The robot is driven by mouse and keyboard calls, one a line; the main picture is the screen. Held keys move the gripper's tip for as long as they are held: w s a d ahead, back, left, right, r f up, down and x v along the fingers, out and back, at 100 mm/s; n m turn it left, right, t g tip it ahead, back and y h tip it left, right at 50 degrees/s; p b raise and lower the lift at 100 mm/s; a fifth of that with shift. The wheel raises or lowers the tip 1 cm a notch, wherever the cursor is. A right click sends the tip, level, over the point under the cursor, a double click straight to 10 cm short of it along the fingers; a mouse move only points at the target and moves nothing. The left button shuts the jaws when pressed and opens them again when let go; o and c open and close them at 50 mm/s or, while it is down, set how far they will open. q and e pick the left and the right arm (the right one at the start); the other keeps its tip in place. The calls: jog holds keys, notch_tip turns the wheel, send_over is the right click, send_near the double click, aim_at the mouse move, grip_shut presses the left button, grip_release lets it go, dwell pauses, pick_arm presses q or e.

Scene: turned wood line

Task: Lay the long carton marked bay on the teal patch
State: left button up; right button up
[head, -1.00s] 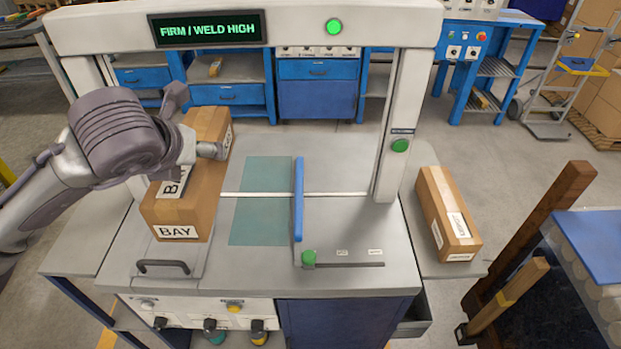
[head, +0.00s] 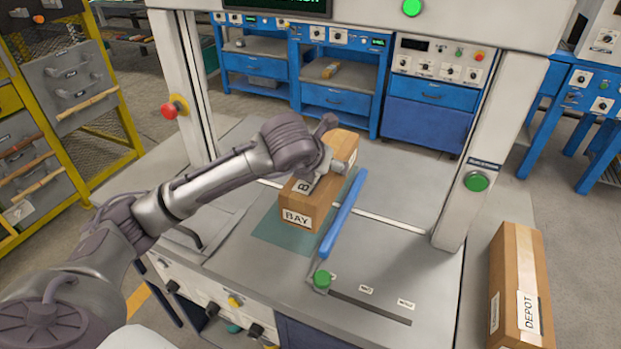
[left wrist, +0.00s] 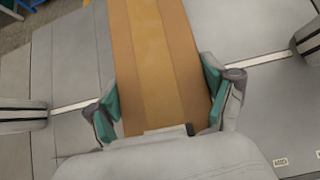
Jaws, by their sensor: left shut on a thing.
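The long brown carton marked BAY (head: 297,217) is in my left gripper (head: 328,166), over the teal patch (head: 278,236). I cannot tell whether the carton touches the patch. In the left wrist view the carton (left wrist: 150,50) lies between the two teal-padded fingers of the left gripper (left wrist: 160,100), which is shut on it. My right gripper is not in view.
A blue bar (head: 343,214) stands close along the carton's right side, with a green knob (head: 322,278) at its near end. A carton marked DEPOT (head: 522,280) lies at the right. White frame posts (head: 482,150) flank the worktop. The bench's front right is clear.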

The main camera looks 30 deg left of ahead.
pick_arm(q)
jog(key=shift+w+a+f+p, duration=0.25)
jog(key=shift+w+a+f, duration=0.45)
jog(key=shift+f, duration=0.55)
jog(key=shift+w+a+f+p, duration=0.3)
jog(key=shift+a+f, duration=0.55)
jog(key=shift+f, duration=0.35)
jog(key=shift+w+a+f+p, duration=0.2)
jog(key=shift+w+a+f, duration=0.5)
jog(key=shift+f, duration=0.55)
jog(key=shift+s, duration=0.1)
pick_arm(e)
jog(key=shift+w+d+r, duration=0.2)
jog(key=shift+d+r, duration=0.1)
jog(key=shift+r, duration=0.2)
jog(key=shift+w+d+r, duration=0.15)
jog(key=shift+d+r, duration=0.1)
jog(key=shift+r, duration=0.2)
pick_arm(q)
jog(key=o, duration=1.5)
jog(key=shift+f, duration=0.15)
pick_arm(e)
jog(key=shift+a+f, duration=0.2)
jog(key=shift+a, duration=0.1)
